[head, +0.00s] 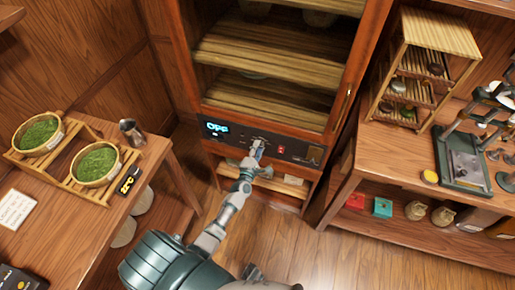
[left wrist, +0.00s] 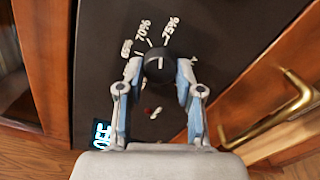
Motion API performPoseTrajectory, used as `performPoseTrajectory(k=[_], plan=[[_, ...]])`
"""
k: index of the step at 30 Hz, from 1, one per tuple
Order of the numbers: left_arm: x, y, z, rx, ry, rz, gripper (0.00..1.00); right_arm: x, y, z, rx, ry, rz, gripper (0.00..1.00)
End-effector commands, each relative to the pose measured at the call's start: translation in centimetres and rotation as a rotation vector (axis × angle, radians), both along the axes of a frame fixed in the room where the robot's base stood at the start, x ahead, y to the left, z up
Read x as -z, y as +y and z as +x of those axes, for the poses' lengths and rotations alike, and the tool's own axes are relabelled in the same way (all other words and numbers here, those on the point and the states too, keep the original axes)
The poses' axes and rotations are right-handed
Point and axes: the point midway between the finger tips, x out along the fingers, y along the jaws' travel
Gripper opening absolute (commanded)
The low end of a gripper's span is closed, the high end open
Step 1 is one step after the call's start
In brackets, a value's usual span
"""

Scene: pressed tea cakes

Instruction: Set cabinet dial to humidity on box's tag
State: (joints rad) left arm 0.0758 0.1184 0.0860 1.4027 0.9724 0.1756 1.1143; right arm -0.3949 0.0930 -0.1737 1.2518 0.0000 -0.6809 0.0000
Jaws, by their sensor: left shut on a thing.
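My left gripper (head: 258,146) reaches the panel and hides most of the dial in the head view. In the left wrist view, my left gripper (left wrist: 159,78) is shut on the black dial (left wrist: 157,64), one finger on each side. White marks around the dial read 65%, 70% and 75%. A white line on the dial points roughly toward the 75% side; its exact setting is hard to tell. I cannot make out a box's humidity tag. My right gripper is not in view.
A cyan-lit display (head: 216,128) is on the panel's left. A brass door handle (left wrist: 270,112) is close right of my left gripper. Side tables hold tea baskets (head: 97,164) at left and a small slatted rack (head: 425,65) at right. Floor between is clear.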

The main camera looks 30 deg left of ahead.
Motion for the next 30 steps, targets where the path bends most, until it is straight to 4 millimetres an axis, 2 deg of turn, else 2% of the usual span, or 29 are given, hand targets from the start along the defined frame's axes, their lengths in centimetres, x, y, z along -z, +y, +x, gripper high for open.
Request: performPoseTrajectory(k=[12,29,30], plan=[[0.4,-0.3,-0.1,0.007,0.056,0.195,0.01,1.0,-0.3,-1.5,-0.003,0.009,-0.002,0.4],[0.6,-0.3,-0.1,0.008,0.068,0.225,0.01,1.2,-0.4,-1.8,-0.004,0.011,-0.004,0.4],[0.6,-0.3,-0.1,0.008,0.068,0.225,0.38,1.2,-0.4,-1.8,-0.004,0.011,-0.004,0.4]])
